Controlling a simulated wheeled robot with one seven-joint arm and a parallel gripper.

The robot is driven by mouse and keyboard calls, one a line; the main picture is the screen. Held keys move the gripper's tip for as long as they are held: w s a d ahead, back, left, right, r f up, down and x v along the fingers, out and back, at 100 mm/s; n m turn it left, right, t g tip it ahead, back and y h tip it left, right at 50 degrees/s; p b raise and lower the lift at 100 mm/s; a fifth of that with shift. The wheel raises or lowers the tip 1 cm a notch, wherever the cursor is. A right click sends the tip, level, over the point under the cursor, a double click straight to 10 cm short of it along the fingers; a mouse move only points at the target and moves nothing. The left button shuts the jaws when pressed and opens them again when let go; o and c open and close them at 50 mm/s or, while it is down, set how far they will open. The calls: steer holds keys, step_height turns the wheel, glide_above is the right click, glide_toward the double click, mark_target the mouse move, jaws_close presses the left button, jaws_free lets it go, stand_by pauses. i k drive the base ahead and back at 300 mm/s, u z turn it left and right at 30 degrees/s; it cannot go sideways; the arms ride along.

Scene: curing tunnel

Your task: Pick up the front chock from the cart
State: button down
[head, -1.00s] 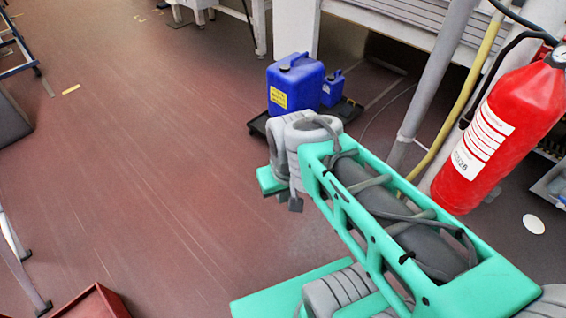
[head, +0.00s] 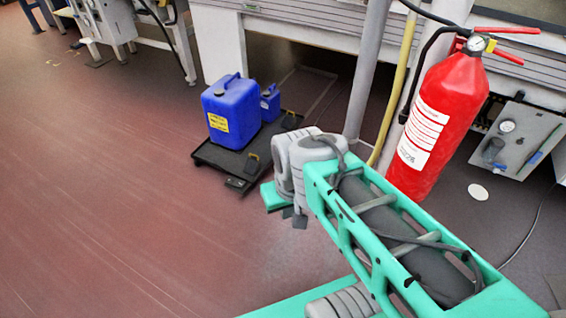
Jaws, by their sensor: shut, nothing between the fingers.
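The cart (head: 215,157) is a low black platform on the floor, left of my arm. A small dark block with a yellow part, which looks like the front chock (head: 252,164), is at its near right side, close to my wrist. A similar dark block with yellow, likely another chock (head: 291,120), is at the far right side. My gripper (head: 295,217) shows only as small dark tips below the grey wrist. It is shut and empty, to the right of the near chock and apart from it in the picture.
A large blue canister (head: 232,112) and a small blue one (head: 270,104) stand on the cart. A white disc (head: 478,192) lies on the floor. Floor at left is clear.

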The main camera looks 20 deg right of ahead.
mark_target(253, 164)
steer(key=z, duration=0.15)
steer(key=k, duration=0.25)
steer(key=z, duration=0.2)
steer(key=i, duration=1.25)
steer(key=u, duration=1.35)
steer(key=i, duration=0.7)
steer(key=u, duration=0.7)
